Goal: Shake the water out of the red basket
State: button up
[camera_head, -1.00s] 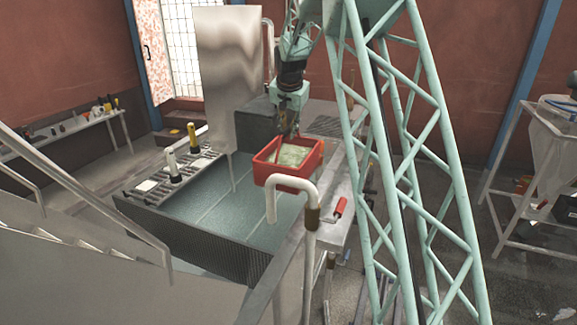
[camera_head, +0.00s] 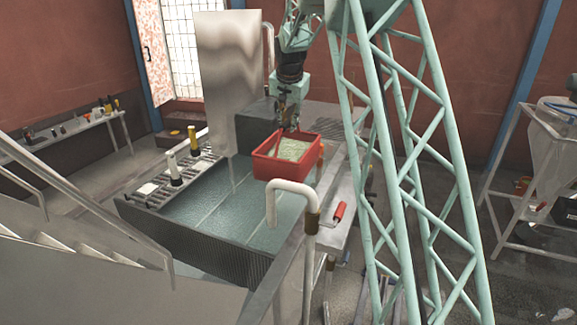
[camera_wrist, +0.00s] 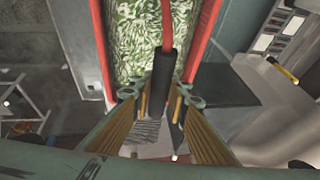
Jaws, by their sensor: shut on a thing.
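The red basket (camera_head: 272,168) hangs above the tank (camera_head: 218,205) of grey-green water in the head view, roughly level. It holds a pale green and white leafy-looking mass (camera_head: 293,149). My gripper (camera_head: 289,124) is above the basket's back side. In the wrist view my gripper (camera_wrist: 163,100) is shut on a dark grip of the basket's red handle, and the basket's red wall (camera_wrist: 207,35) and its green contents (camera_wrist: 140,38) show beyond it. Whether water drips from the basket cannot be told.
A pale curved pipe (camera_head: 290,187) rises in front of the basket. A tall metal panel (camera_head: 229,80) stands behind the tank. A slatted rack with upright handles (camera_head: 172,168) is at left. A red-handled tool (camera_head: 339,212) lies on the right ledge. Stairs (camera_head: 60,260) fill the lower left.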

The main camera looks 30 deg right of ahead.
dwell(0.4)
jog(key=shift+f+b, duration=1.4)
jog(key=shift+f, duration=0.75)
jog(key=shift+r, duration=0.15)
jog(key=shift+r+p, duration=1.05)
jog(key=shift+r, duration=1.1)
jog(key=shift+f, duration=0.1)
jog(key=shift+f+b, duration=1.35)
jog(key=shift+f, duration=0.85)
jog(key=shift+r, duration=0.1)
